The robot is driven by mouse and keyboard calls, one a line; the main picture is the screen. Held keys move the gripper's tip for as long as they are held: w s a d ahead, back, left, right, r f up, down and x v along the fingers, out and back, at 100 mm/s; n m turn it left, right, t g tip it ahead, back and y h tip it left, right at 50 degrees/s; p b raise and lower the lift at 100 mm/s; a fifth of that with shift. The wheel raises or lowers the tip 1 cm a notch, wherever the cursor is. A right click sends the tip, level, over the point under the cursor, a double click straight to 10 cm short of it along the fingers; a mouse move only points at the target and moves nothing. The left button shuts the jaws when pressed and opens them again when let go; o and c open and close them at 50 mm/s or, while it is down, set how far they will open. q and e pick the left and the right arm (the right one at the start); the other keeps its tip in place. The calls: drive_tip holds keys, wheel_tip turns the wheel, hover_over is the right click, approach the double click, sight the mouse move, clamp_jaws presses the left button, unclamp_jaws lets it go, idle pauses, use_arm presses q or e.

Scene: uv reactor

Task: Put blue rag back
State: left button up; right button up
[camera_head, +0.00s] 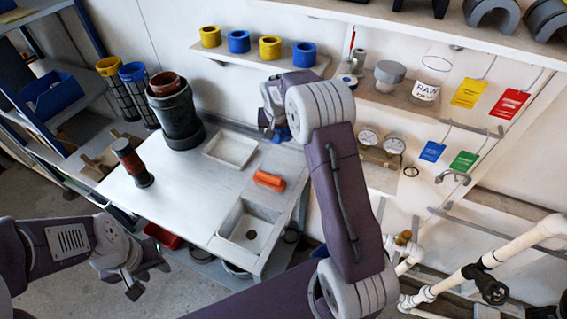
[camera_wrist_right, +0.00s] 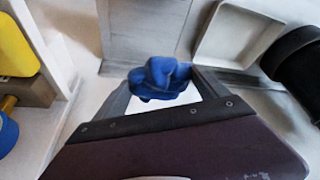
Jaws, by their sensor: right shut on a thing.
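The blue rag (camera_wrist_right: 160,78) is a crumpled cloth between the fingers of my right gripper (camera_wrist_right: 158,88) in the right wrist view. That gripper is shut on it. In the head view my right gripper (camera_head: 270,120) is over the back right of the white bench, with a bit of the blue rag (camera_head: 282,133) showing beneath it; my arm hides part of this area. My left gripper (camera_head: 149,279) is open and empty, low at the left, in front of the bench and away from the rag.
A shelf (camera_head: 260,62) with yellow and blue rings hangs behind. White pipes (camera_head: 500,250) stand at the right.

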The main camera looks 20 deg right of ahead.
hover_over(284, 162)
drive_tip(key=f, duration=0.2)
drive_tip(key=s+f, duration=0.1)
drive_tip(key=f, duration=0.1)
drive_tip(key=shift+a, duration=0.35)
drive_tip(key=shift+f, duration=0.1)
drive_tip(key=shift+f+b, duration=0.35)
drive_tip(key=shift+f, duration=4.8)
drive_tip(key=o, duration=1.2)
drive_tip(key=shift+r, duration=0.1)
drive_tip(key=shift+r+p, duration=0.3)
drive_tip(key=shift+p, duration=0.05)
drive_tip(key=v, duration=1.2)
drive_tip(key=s+a+n+g+y, duration=0.1)
drive_tip(key=s+a, duration=0.3)
drive_tip(key=s, duration=0.8)
drive_tip(key=s+a+n+g+y, duration=0.1)
drive_tip(key=s+a+n, duration=0.2)
drive_tip(key=s, duration=1)
drive_tip(key=shift+a+r+n+g+b, duration=0.3)
drive_tip(key=shift+a+g+b, duration=0.1)
drive_tip(key=shift+a, duration=0.55)
